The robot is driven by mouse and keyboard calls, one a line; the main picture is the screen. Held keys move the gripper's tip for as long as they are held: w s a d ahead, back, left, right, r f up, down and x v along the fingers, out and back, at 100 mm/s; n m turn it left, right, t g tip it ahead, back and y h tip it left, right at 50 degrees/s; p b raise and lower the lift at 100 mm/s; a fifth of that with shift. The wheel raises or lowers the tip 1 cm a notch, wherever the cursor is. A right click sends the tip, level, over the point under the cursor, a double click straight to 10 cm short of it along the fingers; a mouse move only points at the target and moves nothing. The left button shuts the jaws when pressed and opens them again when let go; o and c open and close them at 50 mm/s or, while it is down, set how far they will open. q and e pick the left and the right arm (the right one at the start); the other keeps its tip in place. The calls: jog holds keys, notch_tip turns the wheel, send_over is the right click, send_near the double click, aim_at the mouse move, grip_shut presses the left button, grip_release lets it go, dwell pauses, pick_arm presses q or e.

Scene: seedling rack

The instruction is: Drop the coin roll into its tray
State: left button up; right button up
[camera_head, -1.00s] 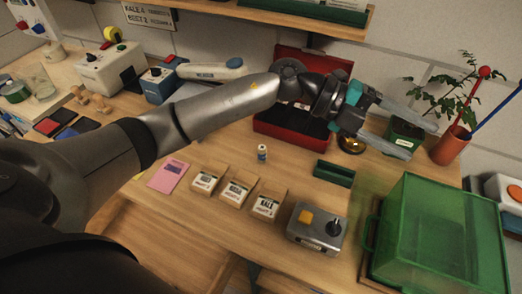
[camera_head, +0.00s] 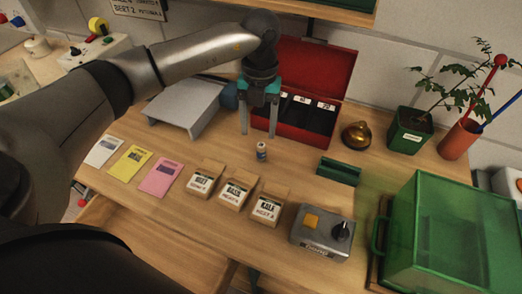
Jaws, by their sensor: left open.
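A small upright cylinder with a blue and white band, which looks like the coin roll (camera_head: 261,151), stands on the wooden table. My left gripper (camera_head: 258,134) points down just behind and above it, fingers apart, with nothing seen between them. An open red cash box (camera_head: 338,75) stands behind the gripper, with dark compartments carrying white labels; its left part is partly hidden by my gripper. I cannot read the labels surely. My right gripper is not in view.
A small green tray (camera_head: 339,171) and a brass bell (camera_head: 356,135) stand to the right. Seed packets (camera_head: 233,194) and a grey box with a knob (camera_head: 322,232) line the front. A green translucent bin (camera_head: 445,235) fills the right. A grey sloped stand (camera_head: 184,106) is at left.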

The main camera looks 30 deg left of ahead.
aim_at(261, 144)
pick_arm(q)
jog(key=f, duration=0.8)
jog(key=shift+d, duration=0.35)
jog(key=shift+r, duration=0.1)
grip_shut()
